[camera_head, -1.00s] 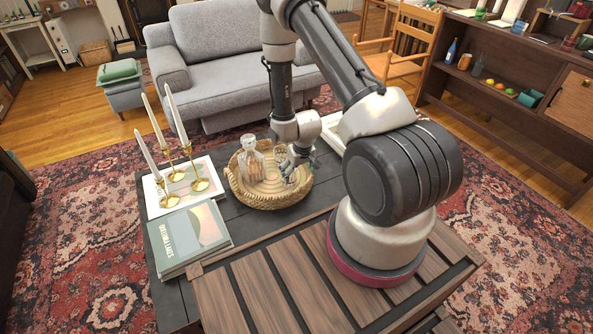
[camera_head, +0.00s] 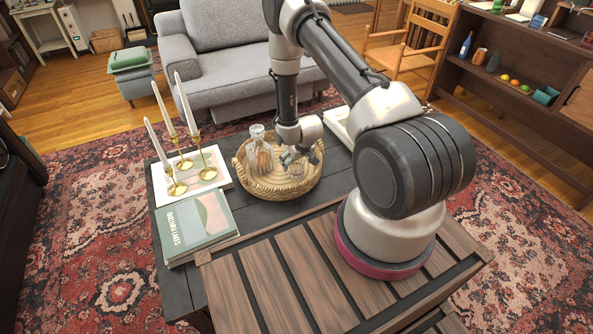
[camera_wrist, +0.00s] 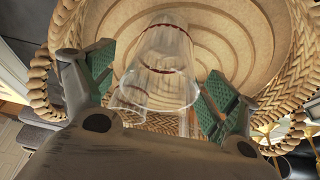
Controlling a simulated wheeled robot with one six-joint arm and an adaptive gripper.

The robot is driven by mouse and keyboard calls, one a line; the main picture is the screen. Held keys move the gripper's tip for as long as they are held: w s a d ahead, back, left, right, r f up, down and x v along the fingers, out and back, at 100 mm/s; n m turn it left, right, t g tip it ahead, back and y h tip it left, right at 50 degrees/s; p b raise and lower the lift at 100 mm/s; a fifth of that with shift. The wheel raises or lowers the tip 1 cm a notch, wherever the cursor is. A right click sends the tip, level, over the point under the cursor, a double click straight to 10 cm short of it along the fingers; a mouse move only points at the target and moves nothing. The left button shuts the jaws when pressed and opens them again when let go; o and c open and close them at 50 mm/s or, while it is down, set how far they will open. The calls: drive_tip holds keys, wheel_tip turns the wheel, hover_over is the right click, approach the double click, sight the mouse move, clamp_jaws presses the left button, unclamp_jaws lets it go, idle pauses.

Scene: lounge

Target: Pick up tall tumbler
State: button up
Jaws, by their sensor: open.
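A clear glass tumbler with dark red bands (camera_wrist: 165,62) stands in the round woven basket tray (camera_wrist: 285,50), between the spread green-padded fingers of my gripper (camera_wrist: 158,75) in the wrist view. Gaps show on both sides of the glass. More clear glass overlaps its lower part there; I cannot tell whether it is a second vessel. In the head view, my gripper (camera_head: 299,158) is low over the right side of the basket (camera_head: 283,191), beside a small clear glass (camera_head: 297,171). My gripper partly hides the area behind it.
A stoppered glass decanter (camera_head: 260,155) stands in the basket's left part. Brass candlesticks with white candles (camera_head: 197,160) and stacked books (camera_head: 195,223) are left of the basket. A pale book (camera_head: 339,124) lies behind right. The dark table is bare around the basket's front (camera_head: 270,215).

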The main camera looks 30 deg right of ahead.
drive_tip(key=c, duration=1.6)
drive_tip(key=shift+r, duration=0.1)
drive_tip(key=shift+c, duration=0.2)
